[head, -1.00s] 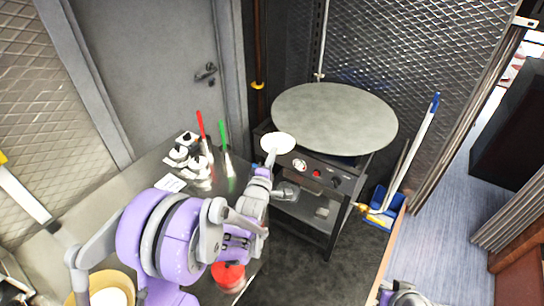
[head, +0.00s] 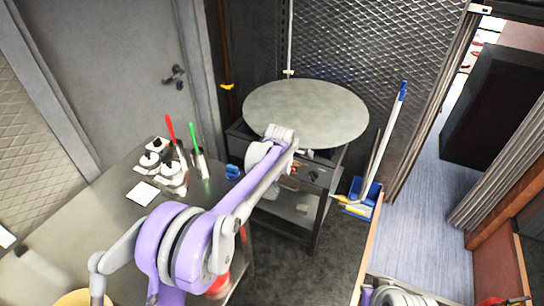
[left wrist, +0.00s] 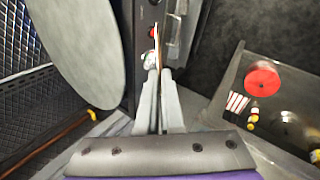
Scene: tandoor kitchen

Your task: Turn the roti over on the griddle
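The griddle (head: 305,110) is a large round grey plate on a dark stand; its bare surface also shows in the left wrist view (left wrist: 75,50). My left arm reaches out to the griddle's near edge, and its wrist hides the fingers in the head view. In the left wrist view my left gripper (left wrist: 158,75) has its fingers close together on a thin tan edge, the roti (left wrist: 157,45) seen edge-on. The roti stands apart from the griddle in that view, beside its rim. The head view does not show the roti now.
A steel counter (head: 85,240) on the left holds white-topped containers (head: 165,165) and red and green handled tools (head: 195,140). A red lid (left wrist: 262,80) shows on the counter. A broom and blue dustpan (head: 365,190) stand right of the griddle.

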